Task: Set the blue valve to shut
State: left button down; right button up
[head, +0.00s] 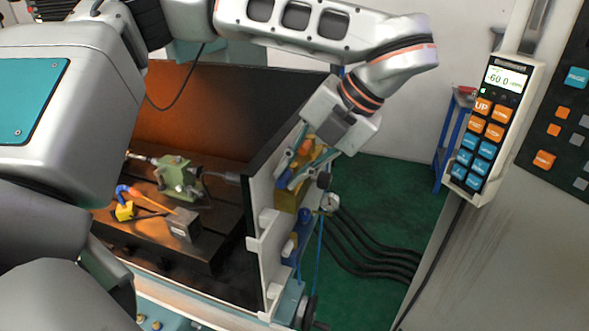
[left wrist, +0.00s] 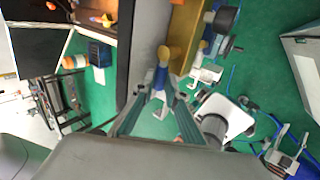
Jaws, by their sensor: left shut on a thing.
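My left gripper (head: 290,180) reaches down to the yellow manifold block (head: 288,196) on the outer side of the machine panel. In the left wrist view, its two fingers (left wrist: 160,95) come together around a small blue handle (left wrist: 161,76), which looks like the blue valve. My right gripper is not in view.
A second blue part (head: 304,222) sits lower on the panel side. A round gauge (head: 330,202) and black hoses (head: 370,250) are to the right. A control pendant (head: 494,130) hangs at the right. Green floor lies between.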

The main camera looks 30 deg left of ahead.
pick_arm(q)
jog(key=c, duration=2.3)
grip_release()
jog(key=v, duration=1.2)
jog(key=shift+s, duration=0.1)
